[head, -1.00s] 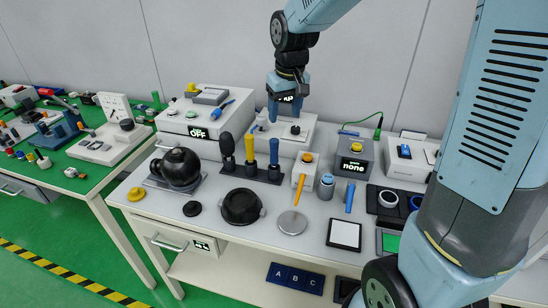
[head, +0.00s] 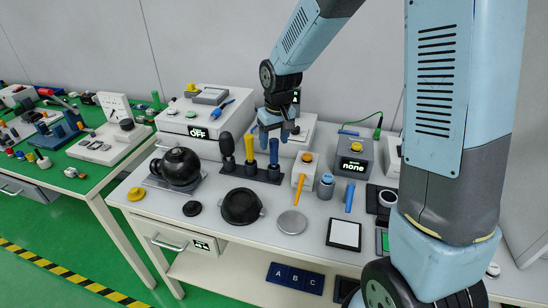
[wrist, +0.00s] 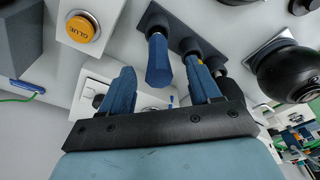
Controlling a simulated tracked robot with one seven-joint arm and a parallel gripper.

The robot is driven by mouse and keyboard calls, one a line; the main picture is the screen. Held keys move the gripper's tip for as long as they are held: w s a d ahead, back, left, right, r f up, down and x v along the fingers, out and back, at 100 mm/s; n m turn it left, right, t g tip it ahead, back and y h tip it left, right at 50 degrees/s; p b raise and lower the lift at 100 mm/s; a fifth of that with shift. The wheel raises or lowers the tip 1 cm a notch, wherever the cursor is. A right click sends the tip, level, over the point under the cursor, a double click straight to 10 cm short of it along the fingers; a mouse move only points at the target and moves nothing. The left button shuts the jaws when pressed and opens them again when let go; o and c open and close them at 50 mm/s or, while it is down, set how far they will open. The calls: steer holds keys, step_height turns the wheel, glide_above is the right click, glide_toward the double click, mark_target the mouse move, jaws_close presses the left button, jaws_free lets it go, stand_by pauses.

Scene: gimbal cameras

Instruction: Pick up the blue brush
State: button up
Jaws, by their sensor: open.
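A blue upright handle (head: 274,150), which looks like the blue brush, stands at the right end of a dark rack (head: 262,178). In the wrist view the blue handle (wrist: 158,60) shows in the gap between my fingers, its lower end hidden in the rack. My gripper (head: 275,134) points down just above this handle, its fingers open and empty. It also shows in the wrist view (wrist: 160,84). I cannot tell whether a finger touches the handle. The bristles are not in view.
A yellow handle (head: 250,148) and a black tool (head: 227,150) stand close by in the same rack. A loose blue stick (head: 349,198) lies further right. The table front is partly clear.

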mark_target(273, 149)
steer(key=f, duration=0.3)
steer(key=w+f, duration=0.1)
steer(key=shift+a+f, duration=0.1)
steer(key=shift+f, duration=0.3)
steer(key=c, duration=1.1)
steer(key=shift+r, duration=0.15)
